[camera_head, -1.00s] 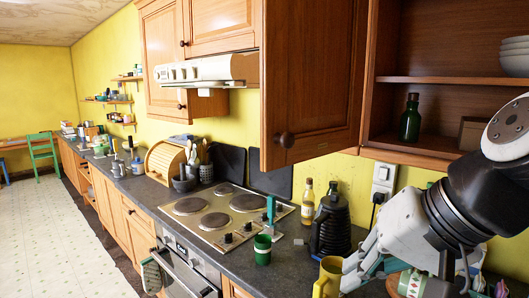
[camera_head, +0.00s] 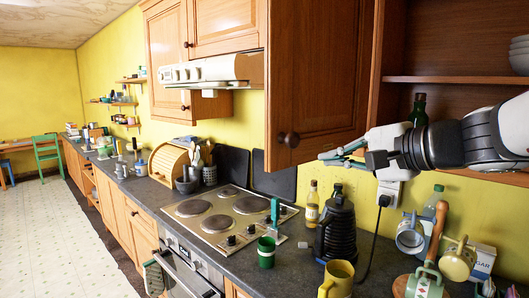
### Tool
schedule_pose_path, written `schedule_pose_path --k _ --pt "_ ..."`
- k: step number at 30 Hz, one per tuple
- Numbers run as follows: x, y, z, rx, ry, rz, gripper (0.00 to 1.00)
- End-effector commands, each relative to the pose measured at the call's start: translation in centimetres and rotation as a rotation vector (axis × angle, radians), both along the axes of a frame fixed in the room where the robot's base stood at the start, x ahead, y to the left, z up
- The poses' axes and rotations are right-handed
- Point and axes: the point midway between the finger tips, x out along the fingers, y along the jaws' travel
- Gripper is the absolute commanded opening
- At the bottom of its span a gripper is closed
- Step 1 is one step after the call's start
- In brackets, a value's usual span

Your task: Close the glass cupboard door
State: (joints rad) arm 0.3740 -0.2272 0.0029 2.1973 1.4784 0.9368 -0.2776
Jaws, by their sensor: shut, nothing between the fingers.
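The open cupboard door (camera_head: 318,70) is a wooden panel hanging out from the upper cupboard (camera_head: 450,45) at right. It has a dark round knob (camera_head: 288,140) near its lower left corner. No glass shows in the panel. My gripper (camera_head: 322,158) is shut and empty, pointing left at the door's lower edge, right of the knob. I cannot tell whether the fingertips touch the door. The arm reaches in from the right, in front of the cupboard opening, and hides part of its bottom shelf.
A green bottle (camera_head: 419,108) and white bowls (camera_head: 519,55) stand in the open cupboard. Below are a dark kettle (camera_head: 335,232), a yellow mug (camera_head: 338,277), a green cup (camera_head: 266,250), a bottle (camera_head: 312,205) and a mug rack. The cooker hood (camera_head: 210,72) is left of the door.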

Motion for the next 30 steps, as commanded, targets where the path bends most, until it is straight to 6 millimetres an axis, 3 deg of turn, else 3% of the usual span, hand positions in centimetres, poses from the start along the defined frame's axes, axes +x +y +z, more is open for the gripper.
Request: schedule_pose_path --k 7,13,30 --pt "3.7 2.8 -1.5 0.000 0.003 0.003 0.00" --pt "5.8 4.3 -1.3 0.000 0.001 0.002 0.00" --pt "6.9 5.0 -1.4 -0.001 -0.001 -0.001 0.00"
